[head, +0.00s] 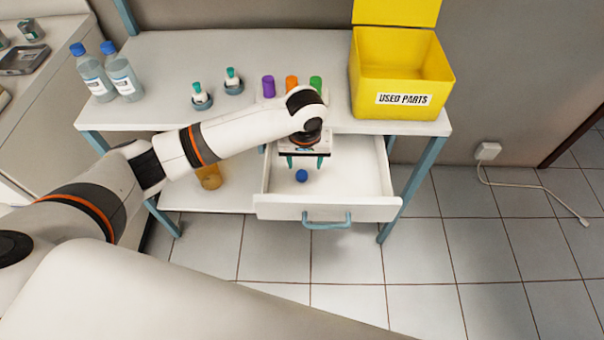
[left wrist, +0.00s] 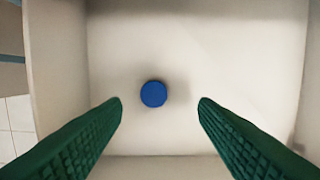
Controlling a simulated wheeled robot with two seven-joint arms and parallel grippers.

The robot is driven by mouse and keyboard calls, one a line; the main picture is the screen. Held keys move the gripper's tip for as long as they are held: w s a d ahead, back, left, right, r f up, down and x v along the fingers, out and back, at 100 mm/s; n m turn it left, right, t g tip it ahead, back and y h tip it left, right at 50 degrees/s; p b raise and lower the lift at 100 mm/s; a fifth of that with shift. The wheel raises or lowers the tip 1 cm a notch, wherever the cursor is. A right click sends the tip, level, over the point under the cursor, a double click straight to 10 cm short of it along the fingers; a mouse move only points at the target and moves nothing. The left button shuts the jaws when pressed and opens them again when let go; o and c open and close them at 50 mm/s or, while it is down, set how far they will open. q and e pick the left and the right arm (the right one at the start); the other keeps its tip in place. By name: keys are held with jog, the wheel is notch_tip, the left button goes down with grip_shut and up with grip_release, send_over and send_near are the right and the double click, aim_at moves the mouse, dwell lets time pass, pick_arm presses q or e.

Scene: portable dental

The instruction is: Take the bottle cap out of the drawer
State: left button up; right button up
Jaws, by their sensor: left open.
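The blue bottle cap (head: 301,175) lies on the floor of the open white drawer (head: 360,206). My left gripper (head: 304,163) is open and empty, pointing down into the drawer just above and behind the cap. In the left wrist view, the cap (left wrist: 154,94) shows between the two green fingers and a little beyond their tips, nearer the left finger. The fingers do not touch it. The bare drawer floor (left wrist: 235,50) surrounds the cap. My right gripper is not in view.
Above the drawer is a tabletop (head: 190,65) with a yellow "USED PARTS" box (head: 403,75), purple, orange and green cylinders, small green-tipped bottles and two blue-capped bottles (head: 122,75). An amber container (head: 209,177) stands on the lower shelf. The tiled floor at right is mostly clear.

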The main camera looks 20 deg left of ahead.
aim_at(302, 174)
pick_arm(q)
jog(key=f, duration=0.4)
jog(key=shift+a+f, duration=0.2)
jog(key=shift+a, duration=0.2)
jog(key=shift+w+f, duration=0.1)
jog(key=shift+f, duration=0.35)
jog(key=c, duration=1)
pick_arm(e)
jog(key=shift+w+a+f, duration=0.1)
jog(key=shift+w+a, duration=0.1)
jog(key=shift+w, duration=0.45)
